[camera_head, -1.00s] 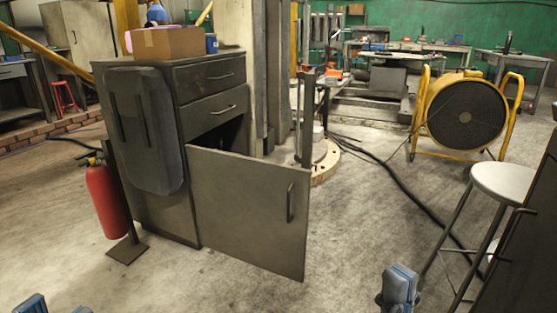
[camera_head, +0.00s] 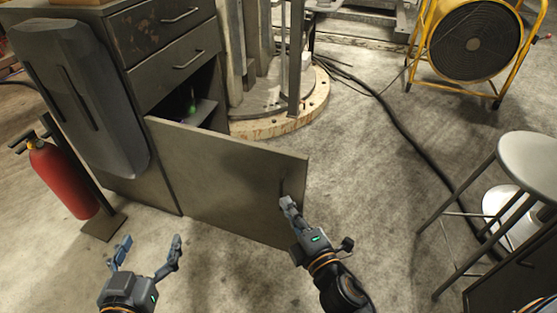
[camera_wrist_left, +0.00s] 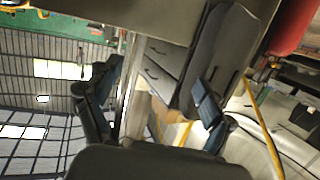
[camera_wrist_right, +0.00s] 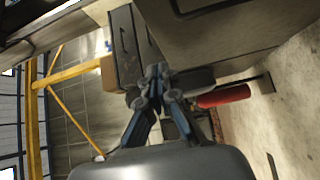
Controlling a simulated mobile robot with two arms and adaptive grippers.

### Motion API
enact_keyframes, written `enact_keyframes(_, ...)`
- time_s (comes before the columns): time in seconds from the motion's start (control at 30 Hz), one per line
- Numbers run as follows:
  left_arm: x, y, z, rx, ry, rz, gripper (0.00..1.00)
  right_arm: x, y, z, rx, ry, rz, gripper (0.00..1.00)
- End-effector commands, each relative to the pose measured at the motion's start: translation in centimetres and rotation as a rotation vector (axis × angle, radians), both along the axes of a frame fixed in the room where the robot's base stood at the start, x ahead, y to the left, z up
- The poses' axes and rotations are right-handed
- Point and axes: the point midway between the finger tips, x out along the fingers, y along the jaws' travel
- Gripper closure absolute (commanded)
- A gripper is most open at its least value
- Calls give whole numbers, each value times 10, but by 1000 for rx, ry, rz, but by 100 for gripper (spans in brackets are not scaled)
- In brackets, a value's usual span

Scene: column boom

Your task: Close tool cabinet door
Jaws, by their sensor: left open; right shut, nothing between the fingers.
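The tool cabinet (camera_head: 165,108) stands at the left in the head view, with two closed drawers above an open lower compartment. Its door (camera_head: 220,178) is swung wide open toward me, hinged on the left. The door handle near its right edge is partly hidden behind my right gripper (camera_head: 288,203). That gripper is shut and empty, its tips at or very close to the door's outer face near the handle; contact cannot be told. My left gripper (camera_head: 148,250) is open and empty, in front of the door's lower left. Both grippers also show in their wrist views.
A red fire extinguisher (camera_head: 62,180) on a stand is left of the cabinet. A round stool (camera_head: 528,160) stands at the right, a yellow fan (camera_head: 470,42) at the back right. A black cable (camera_head: 405,170) crosses the floor.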

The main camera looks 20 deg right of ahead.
Motion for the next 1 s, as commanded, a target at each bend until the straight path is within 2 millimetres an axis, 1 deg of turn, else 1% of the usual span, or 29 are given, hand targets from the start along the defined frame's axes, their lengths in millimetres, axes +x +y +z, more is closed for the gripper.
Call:
enact_keyframes(0.07, -1, 1, -3, 5, 21, 1, 18, 5, -3, -2, -25, 5, -13, 100)
enact_keyframes(0.17, -2, 1, -5, 8, 28, 2, 18, 15, -1, -3, -28, 5, -14, 100)
enact_keyframes(0.27, -2, 1, -6, 8, 29, 2, 18, 32, 1, -2, -27, 2, -13, 100)
enact_keyframes(0.43, 1, -1, 1, -3, -14, -1, 18, 67, 7, -2, -24, 1, -13, 100)
enact_keyframes(0.6, 5, -4, 15, -24, -95, -7, 18, 101, 12, -2, -23, 3, -13, 100)
enact_keyframes(0.63, 6, -5, 18, -27, -109, -8, 18, 105, 10, -2, -25, 3, -13, 100)
enact_keyframes(0.7, 7, -6, 24, -36, -141, -10, 18, 113, 2, -3, -25, 4, -13, 100)
enact_keyframes(0.8, 8, -7, 32, -46, -182, -13, 18, 123, -5, -3, -24, 4, -13, 100)
enact_keyframes(1.0, 9, -9, 40, -56, -222, -15, 18, 131, -11, -2, -21, 6, -12, 100)
